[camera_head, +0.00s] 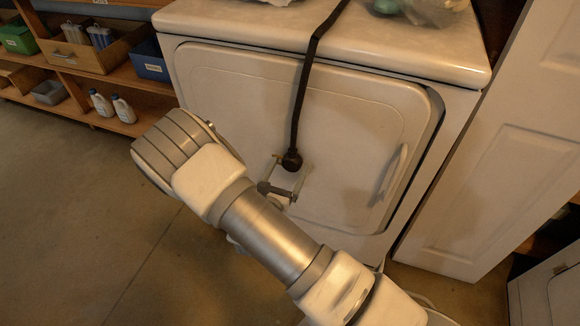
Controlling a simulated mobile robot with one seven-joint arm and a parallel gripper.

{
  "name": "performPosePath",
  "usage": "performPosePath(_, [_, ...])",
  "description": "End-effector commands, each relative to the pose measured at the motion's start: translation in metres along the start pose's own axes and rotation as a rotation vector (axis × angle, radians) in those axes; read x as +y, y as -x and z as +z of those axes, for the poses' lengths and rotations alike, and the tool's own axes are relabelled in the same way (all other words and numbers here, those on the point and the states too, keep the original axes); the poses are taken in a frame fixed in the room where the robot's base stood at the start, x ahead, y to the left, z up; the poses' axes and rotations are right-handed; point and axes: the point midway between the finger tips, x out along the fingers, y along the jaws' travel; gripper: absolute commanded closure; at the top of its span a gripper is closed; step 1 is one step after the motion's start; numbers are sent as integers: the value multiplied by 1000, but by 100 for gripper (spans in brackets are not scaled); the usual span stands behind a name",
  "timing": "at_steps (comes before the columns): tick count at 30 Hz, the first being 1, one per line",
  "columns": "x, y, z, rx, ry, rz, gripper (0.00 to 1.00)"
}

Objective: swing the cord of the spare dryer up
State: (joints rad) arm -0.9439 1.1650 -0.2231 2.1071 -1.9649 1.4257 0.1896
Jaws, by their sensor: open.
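The white dryer (245,85) stands in front of me with its door closed. A black cord (302,95) runs over the dryer's top front edge and hangs down the front of the door. It ends in a dark round plug (291,161) at about the middle of the door. My gripper (289,166) is open in front of the door, at the cord's lower end. The plug shows between or just behind its fingertips; I cannot tell whether they touch it. The arm hides the lower left of the dryer.
Wooden shelves (130,75) with bins and two white bottles (112,106) stand at the left. A door handle (394,172) sticks out on the dryer's right side. A white panel door (510,160) stands close at the right. Bagged items (430,10) lie on the dryer top. The floor at left is clear.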

Motion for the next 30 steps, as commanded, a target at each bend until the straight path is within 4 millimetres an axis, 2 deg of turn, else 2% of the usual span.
performPosePath(4, [0, -10, 0, 0, 1, 0, 7])
performPosePath(13, [0, -12, 0, 0, 1, 0, 7])
performPosePath(27, [0, -12, 0, 0, 1, 0, 92])
performPosePath(28, [0, -12, 0, 0, 1, 0, 98])
performPosePath(30, [0, -12, 0, 0, 1, 0, 100])
